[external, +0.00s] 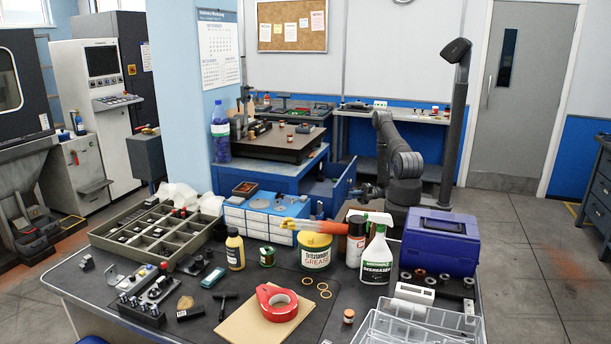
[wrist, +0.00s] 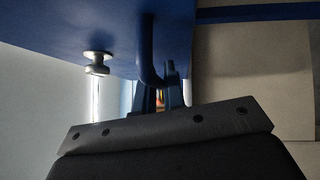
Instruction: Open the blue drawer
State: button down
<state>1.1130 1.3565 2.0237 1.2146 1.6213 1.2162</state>
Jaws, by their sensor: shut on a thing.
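The blue drawer (external: 344,186) is in the blue cabinet (external: 286,172) behind the workbench. It stands pulled out toward the right, with a gap behind its front panel. In the wrist view, the blue drawer front (wrist: 60,30) fills the upper left, with a curved blue handle (wrist: 149,50) hanging from it. My gripper (external: 366,191) is at the drawer's right side in the external view. In the wrist view, my gripper (wrist: 158,97) is shut on the handle; the fingertips are partly hidden by it.
A round metal knob (wrist: 98,62) sits left of the handle. A white-drawered organizer (external: 265,219), spray bottle (external: 377,255) and blue toolbox (external: 440,240) crowd the front bench. A dark plate (external: 285,143) tops the cabinet. Open floor (external: 520,240) lies at right.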

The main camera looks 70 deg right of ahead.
jog(key=s, duration=0.8)
jog(key=shift+s, duration=0.1)
jog(key=c, duration=1.5)
grip_release()
jog(key=v, duration=1.7)
jog(key=shift+s+d, duration=0.1)
jog(key=shift+d, duration=0.1)
